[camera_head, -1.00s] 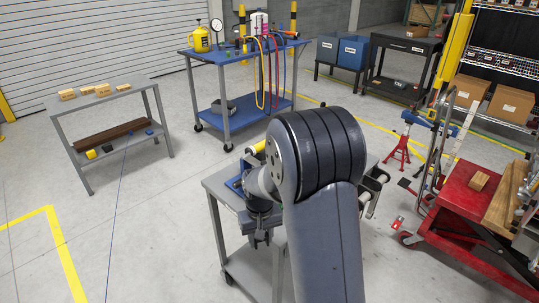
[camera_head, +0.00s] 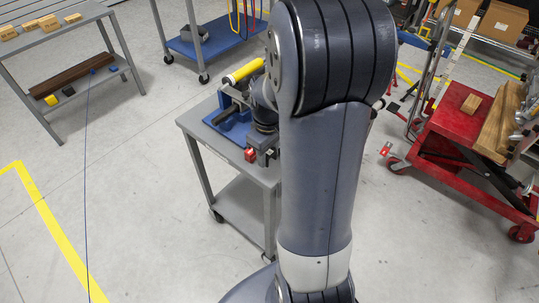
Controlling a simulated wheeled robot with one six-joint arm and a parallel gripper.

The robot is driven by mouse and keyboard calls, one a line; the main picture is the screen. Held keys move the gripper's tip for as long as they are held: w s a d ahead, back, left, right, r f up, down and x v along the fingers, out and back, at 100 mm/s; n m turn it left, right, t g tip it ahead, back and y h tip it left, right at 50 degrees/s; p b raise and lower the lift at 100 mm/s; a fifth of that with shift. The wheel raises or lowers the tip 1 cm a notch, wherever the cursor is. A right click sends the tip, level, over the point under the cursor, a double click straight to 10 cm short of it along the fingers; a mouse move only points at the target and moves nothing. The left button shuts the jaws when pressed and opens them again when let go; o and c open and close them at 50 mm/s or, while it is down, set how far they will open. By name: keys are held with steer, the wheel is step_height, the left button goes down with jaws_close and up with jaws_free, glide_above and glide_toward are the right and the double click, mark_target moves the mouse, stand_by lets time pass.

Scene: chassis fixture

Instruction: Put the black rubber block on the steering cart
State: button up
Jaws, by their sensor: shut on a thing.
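My gripper (camera_head: 262,154) is partly hidden behind my arm, at the near edge of a grey cart (camera_head: 192,122). It is shut, but what lies between its fingers cannot be made out. The grey cart looks like the steering cart and carries a blue fixture (camera_head: 214,118) with dark parts and a yellow cylinder (camera_head: 247,70). A small red piece (camera_head: 249,155) shows right beside the gripper; whether they touch cannot be told. A small black block (camera_head: 69,91) lies on the lower shelf of the left grey table, between a yellow and a blue piece.
The left grey table (camera_head: 55,37) holds wooden blocks on top and a brown bar (camera_head: 68,78) below. A blue cart (camera_head: 216,32) stands behind. A red cart (camera_head: 452,125) stands at right, with a wooden piece (camera_head: 471,103).

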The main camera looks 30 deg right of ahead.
mark_target(268, 170)
steer(key=shift+f, duration=2.05)
steer(key=shift+f, duration=0.1)
steer(key=o, duration=1)
step_height(268, 170, up, 12)
steer(key=shift+r+p, duration=0.15)
steer(key=shift+p, duration=0.35)
